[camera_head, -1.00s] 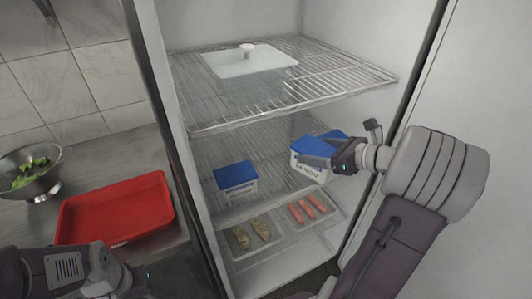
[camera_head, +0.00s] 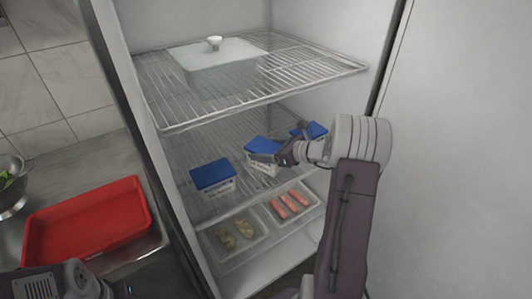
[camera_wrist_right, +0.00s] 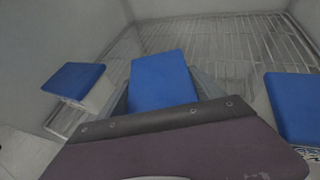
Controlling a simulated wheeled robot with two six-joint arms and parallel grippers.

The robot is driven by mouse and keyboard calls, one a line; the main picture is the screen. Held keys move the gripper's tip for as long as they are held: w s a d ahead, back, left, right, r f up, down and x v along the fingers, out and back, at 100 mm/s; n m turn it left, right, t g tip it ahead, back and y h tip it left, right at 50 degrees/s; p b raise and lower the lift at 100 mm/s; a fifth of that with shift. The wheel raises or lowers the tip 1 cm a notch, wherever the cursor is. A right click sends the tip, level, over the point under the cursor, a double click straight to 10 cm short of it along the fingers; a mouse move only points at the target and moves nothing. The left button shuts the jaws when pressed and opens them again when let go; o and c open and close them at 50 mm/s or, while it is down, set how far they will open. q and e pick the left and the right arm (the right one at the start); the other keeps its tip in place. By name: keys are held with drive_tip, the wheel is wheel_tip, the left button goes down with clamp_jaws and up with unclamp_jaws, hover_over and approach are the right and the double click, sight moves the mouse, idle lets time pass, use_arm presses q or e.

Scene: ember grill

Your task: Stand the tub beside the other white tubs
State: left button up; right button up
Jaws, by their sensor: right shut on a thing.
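Three white tubs with blue lids are on the fridge's middle wire shelf or just over it. My right gripper (camera_head: 277,157) is shut on the middle tub (camera_head: 262,147), which looks about level. I cannot tell if its base touches the shelf. One tub (camera_head: 213,176) stands to its left with a small gap. Another tub (camera_head: 312,130) is behind to the right, partly hidden by my gripper. In the right wrist view the held tub (camera_wrist_right: 163,80) is in the centre, with a tub on each side. My left gripper is mostly cut off at the bottom left; its fingers are hidden.
The upper wire shelf (camera_head: 310,72) holds a lidded clear container (camera_head: 218,68). Below are trays of pink pieces (camera_head: 290,202) and brownish pieces (camera_head: 232,236). The fridge's side walls bound the space. A red tray (camera_head: 90,222) lies on the counter at left.

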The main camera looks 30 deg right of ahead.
drive_tip(key=shift+w+f, duration=0.1)
drive_tip(key=shift+f, duration=0.25)
drive_tip(key=shift+f, duration=0.15)
drive_tip(key=o, duration=2)
